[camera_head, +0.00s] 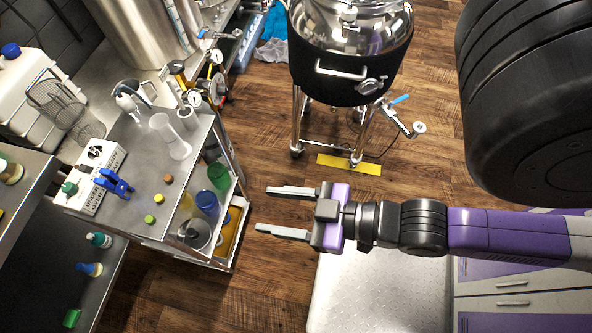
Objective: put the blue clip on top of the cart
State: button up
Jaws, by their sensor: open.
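A blue clip (115,183) shows at the left part of the cart's top, beside a white box with black print. Whether it rests on the box edge or on the metal top I cannot tell. The cart (133,212) is a metal trolley with a flat top and lower shelves. My gripper (274,211) is open and empty, to the right of the cart over the floor. Its two fingers point left toward the cart and are well apart from the clip.
The white box (107,162), white cylinders (172,138) and small coloured caps (158,197) stand on the cart top. A steel kettle (350,50) on legs stands behind. A dark shelf with bottles (88,269) is at left. Wooden floor (262,170) is clear between cart and kettle.

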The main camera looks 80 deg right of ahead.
jog(key=s+r, duration=0.1)
jog(key=s, duration=0.1)
jog(key=s+r, duration=0.1)
jog(key=s, duration=0.1)
jog(key=shift+r, duration=0.35)
